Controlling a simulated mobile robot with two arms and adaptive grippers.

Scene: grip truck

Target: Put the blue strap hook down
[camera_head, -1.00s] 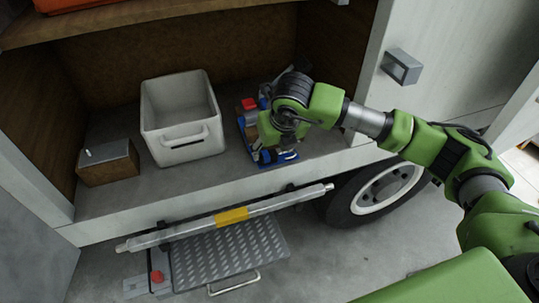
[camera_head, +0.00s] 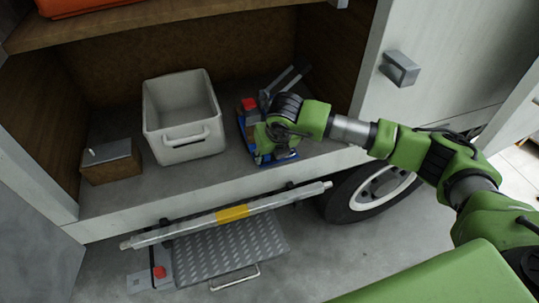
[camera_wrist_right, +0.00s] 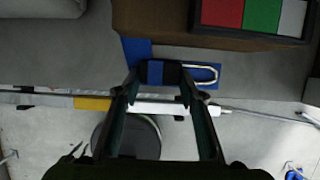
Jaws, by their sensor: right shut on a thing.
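The blue strap hook (camera_wrist_right: 156,73) has a blue and dark body and a silver wire loop pointing right in the right wrist view. My right gripper (camera_wrist_right: 162,76) is shut on its body, one finger at each side. In the head view my right gripper (camera_head: 270,143) is low at the right part of the truck compartment, and its own wrist hides most of the hook. A flat blue surface (camera_wrist_right: 135,50) lies behind and beneath the hook; I cannot tell whether the hook touches it. My left gripper is not in view.
A brown box holds a dark case with red, green and grey blocks (camera_wrist_right: 262,14) close behind the hook. A white bin (camera_head: 184,142) and a brown box (camera_head: 110,170) stand left on the compartment floor (camera_head: 215,178). A silver bar (camera_head: 190,226) runs below the front edge.

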